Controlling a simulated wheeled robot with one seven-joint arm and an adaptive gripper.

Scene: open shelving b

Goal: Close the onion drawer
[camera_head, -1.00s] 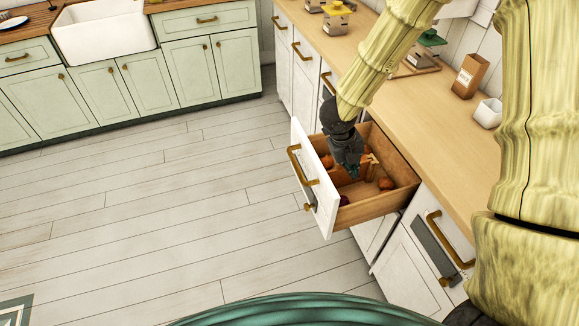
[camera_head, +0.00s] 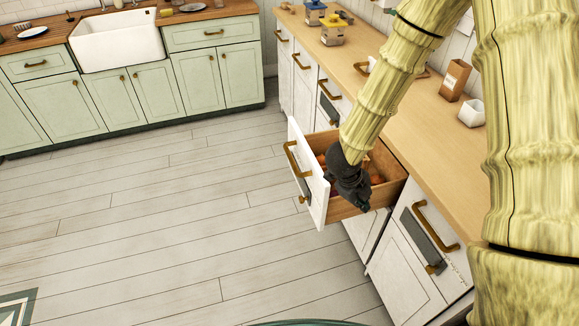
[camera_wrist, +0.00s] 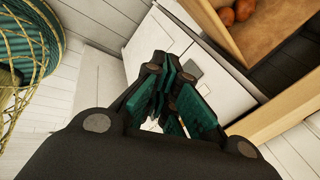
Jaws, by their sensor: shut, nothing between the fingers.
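The onion drawer (camera_head: 319,200) is pulled out of the right-hand counter, its white front with a brass handle (camera_head: 297,165) facing left. Reddish-brown onions lie inside; they also show in the wrist view (camera_wrist: 243,10), in the wooden drawer (camera_wrist: 272,22) at upper right. My gripper (camera_head: 362,204) is shut and empty at the drawer's near side wall, partly covering the drawer in the head view. In the wrist view my gripper (camera_wrist: 168,78) is outside the drawer, over white cabinet fronts. I cannot tell whether it touches the drawer.
Another handled front (camera_head: 430,235) is nearer me. The plank floor (camera_head: 170,220) to the left is clear.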

